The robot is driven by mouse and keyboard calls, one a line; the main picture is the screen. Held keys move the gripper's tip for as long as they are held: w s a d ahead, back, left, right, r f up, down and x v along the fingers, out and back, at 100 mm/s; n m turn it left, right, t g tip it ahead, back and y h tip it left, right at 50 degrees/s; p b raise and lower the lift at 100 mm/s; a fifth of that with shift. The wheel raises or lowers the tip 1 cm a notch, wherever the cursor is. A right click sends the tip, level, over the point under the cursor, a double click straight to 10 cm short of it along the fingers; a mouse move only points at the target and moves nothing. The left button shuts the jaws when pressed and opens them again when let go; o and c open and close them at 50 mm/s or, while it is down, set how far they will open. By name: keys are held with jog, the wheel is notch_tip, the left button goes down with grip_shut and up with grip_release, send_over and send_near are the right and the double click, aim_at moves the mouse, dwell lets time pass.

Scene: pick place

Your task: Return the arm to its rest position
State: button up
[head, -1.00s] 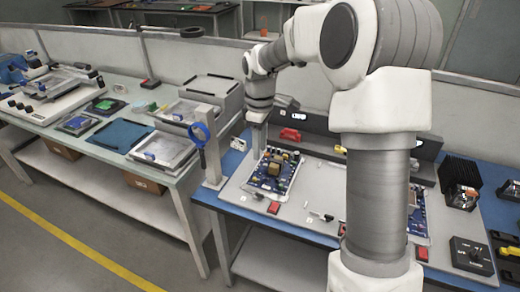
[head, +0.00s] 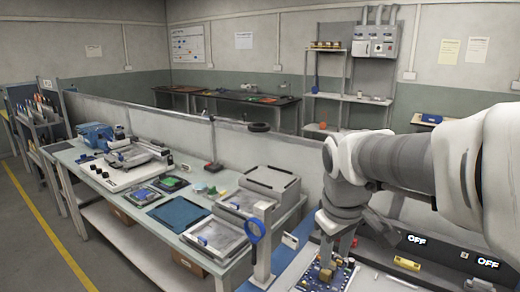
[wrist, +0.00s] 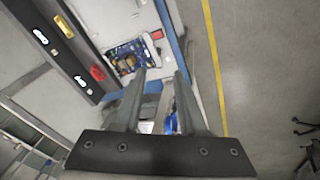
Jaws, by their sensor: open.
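My gripper (wrist: 157,80) shows in the wrist view with its two fingers apart and nothing between them. In the head view my gripper (head: 334,258) hangs at the lower right, over or in front of the blue circuit board (head: 322,277); the exact gap cannot be told. The circuit board also shows in the wrist view (wrist: 128,55), beyond the fingertips on the workbench. My arm reaches in from the right edge of the head view, bent down at the wrist.
A long bench (head: 160,222) on the left carries trays, a blue mat (head: 178,213) and a grey machine (head: 125,162). A low partition (head: 180,128) runs behind.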

jog(key=s+r+m+t, duration=0.1)
jog(key=s+m, duration=0.1)
jog(key=s, duration=0.4)
jog(key=s+r+m+t+y+p, duration=0.1)
jog(key=s+m, duration=0.2)
jog(key=s, duration=0.4)
jog(key=shift+t, duration=0.4)
